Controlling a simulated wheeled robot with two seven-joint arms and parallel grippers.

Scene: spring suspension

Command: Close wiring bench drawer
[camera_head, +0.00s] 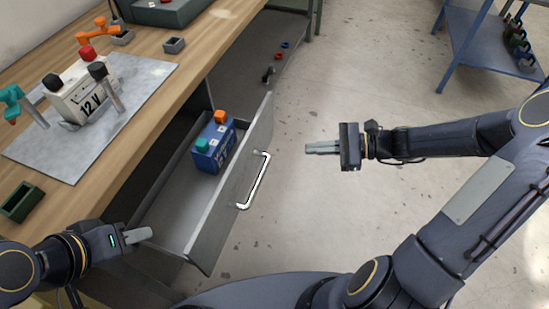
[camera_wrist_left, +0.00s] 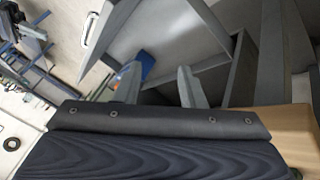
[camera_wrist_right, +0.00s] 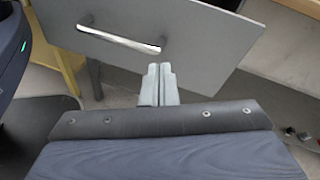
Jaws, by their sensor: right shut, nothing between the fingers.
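The bench drawer stands open, its grey front panel (camera_head: 222,228) pulled out from the bench, with a silver handle (camera_head: 255,180) on the outer face. Inside it sits a blue battery box (camera_head: 211,150) with orange and teal caps. My right gripper (camera_head: 308,147) is shut and empty, apart from the drawer front on its outer side. The front panel (camera_wrist_right: 205,62) and handle (camera_wrist_right: 118,38) face it in the right wrist view. My left gripper (camera_head: 146,235) is open and empty at the drawer's near side; its fingers (camera_wrist_left: 158,86) stand apart in the left wrist view.
The wooden bench top (camera_head: 165,90) holds a grey mat (camera_head: 45,150) with a white 12 V battery (camera_head: 82,95) and clamps. A green tray (camera_head: 20,201) lies near its edge. A blue shelf (camera_head: 485,45) stands at the far right. The floor before the drawer is mostly clear.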

